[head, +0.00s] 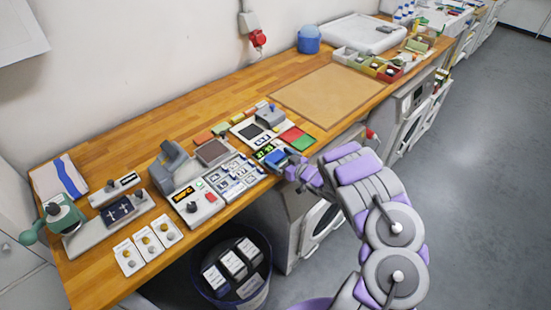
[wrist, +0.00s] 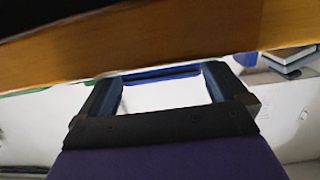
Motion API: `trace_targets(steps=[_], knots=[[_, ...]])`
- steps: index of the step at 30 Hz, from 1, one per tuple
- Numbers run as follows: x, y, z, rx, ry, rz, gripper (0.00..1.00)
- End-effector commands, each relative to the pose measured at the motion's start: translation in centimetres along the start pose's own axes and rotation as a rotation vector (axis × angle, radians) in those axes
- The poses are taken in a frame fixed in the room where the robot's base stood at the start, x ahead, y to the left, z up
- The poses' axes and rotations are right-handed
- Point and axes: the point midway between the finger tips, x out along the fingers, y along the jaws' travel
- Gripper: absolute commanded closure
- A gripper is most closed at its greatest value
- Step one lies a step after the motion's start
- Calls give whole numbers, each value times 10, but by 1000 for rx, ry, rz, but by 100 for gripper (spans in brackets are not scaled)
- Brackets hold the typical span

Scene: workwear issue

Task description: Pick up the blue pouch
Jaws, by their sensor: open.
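A small blue item (head: 275,157), which looks like the blue pouch, shows at the bench's front edge, right at the tips of my gripper (head: 284,162). It is partly hidden, and I cannot tell exactly where it ends and the fingers begin. In the wrist view, my gripper (wrist: 161,88) is open, its two dark fingers apart. A blue strip (wrist: 160,74) shows beyond and between the fingertips, under the wooden edge. Nothing is visibly clamped, and I cannot tell whether the fingers touch the blue item.
The wooden bench (head: 110,250) carries a control panel (head: 237,177), a green and red pad (head: 299,140) and a tan mat (head: 328,93). Its front edge (wrist: 150,45) crosses the wrist view closely. A dark bin (head: 262,262) stands below. Grey floor (head: 470,170) is clear at right.

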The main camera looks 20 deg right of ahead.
Motion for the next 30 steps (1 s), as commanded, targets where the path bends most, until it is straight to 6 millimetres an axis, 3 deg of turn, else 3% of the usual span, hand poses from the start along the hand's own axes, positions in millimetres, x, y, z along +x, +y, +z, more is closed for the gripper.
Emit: trace_targets(steps=[1,15,23,30], knots=[[0,0,0,0,-1,0,0],[0,-2,1,0,-2,-3,46],[0,-2,-1,-1,-2,-3,46],[-2,-3,-20,-3,0,-4,46]])
